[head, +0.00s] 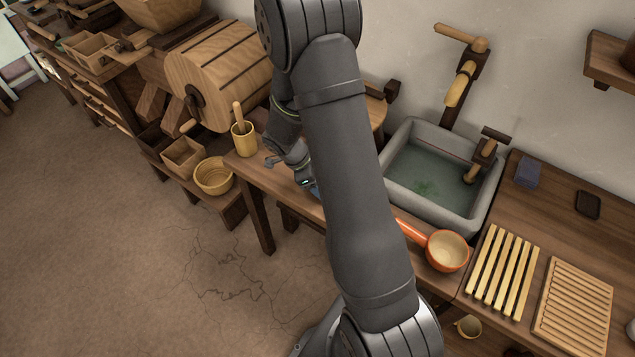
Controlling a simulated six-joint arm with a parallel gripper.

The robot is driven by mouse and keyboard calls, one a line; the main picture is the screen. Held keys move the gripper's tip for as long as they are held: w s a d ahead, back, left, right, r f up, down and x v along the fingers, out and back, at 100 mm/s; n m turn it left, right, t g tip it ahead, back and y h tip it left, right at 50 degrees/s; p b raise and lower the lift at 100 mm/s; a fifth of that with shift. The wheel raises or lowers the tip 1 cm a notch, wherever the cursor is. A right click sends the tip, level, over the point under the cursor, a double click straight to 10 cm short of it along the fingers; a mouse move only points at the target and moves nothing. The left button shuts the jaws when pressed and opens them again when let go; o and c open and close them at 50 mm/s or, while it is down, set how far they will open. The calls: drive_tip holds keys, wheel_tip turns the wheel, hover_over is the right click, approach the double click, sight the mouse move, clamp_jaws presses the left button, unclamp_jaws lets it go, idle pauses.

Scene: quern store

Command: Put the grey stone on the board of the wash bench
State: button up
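The wash bench (545,205) is the wooden top at the right, beside the stone basin. On it lie a pale ribbed board (575,305) and, left of that, a slatted wooden rack (502,272); both look empty. I cannot surely pick out the grey stone. A small dark slab (588,204) lies flat at the back right of the bench, and a grey thing (631,328) is cut off by the right edge.
A grey basin (487,215) holds greenish water, with a wooden tap above. A folded blue cloth (528,172) lies behind the rack. An orange ladle (446,251) lies at the basin's front. A yellow cup (243,138) with a pestle stands left of my gripper, near a wooden drum (215,80).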

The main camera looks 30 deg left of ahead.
drive_tip(key=shift+f, duration=0.4)
drive_tip(key=shift+f, duration=0.1)
drive_tip(key=o, duration=1.2)
drive_tip(key=v, duration=1.2)
